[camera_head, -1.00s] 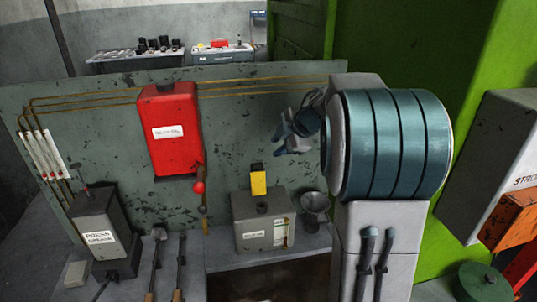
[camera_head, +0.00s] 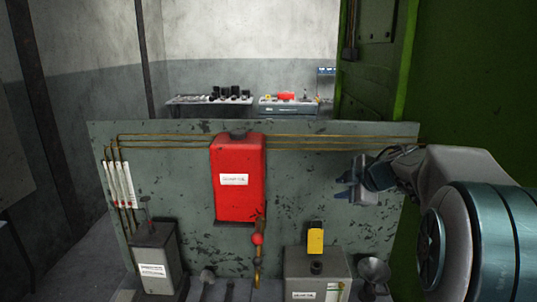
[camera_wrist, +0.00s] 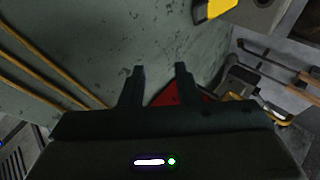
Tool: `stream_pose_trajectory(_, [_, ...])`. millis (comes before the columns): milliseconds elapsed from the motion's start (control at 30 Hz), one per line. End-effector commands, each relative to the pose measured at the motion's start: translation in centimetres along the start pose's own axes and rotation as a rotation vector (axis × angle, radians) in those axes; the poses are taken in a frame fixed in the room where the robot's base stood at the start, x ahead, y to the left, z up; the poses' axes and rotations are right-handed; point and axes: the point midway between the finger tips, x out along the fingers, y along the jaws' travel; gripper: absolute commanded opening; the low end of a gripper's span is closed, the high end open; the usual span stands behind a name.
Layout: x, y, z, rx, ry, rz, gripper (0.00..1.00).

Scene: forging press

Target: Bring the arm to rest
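My gripper (camera_head: 352,187) is at the right of the head view, at the end of my arm, in front of the grey-green panel (camera_head: 180,165). In the wrist view my gripper (camera_wrist: 160,72) shows two dark fingers standing apart with a gap between them. Nothing shows between the fingertips except the panel surface behind. The gripper looks empty and open. The arm reaches in from the right edge of the head view.
A red tank (camera_head: 238,185) hangs on the panel. A green press wall (camera_head: 475,90) stands at right. A bench (camera_head: 210,100) is behind.

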Motion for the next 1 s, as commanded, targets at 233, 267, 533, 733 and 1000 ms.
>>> stream_pose_trajectory(233, [-3.1, 2.9, -1.8, 0.214, -0.055, 0.364, 0.29])
stream_pose_trajectory(267, [-3.5, 2.9, -1.7, 0.248, -0.070, 0.397, 0.29])
stream_pose_trajectory(533, [-7.3, -1.1, 0.2, 0.595, -0.248, 0.566, 0.29])
stream_pose_trajectory(733, [-8.8, -8.9, 1.5, 0.874, -0.410, 0.520, 0.29])
stream_pose_trajectory(1000, [-9.6, -23.1, -0.2, 1.209, -0.599, 0.237, 0.29])
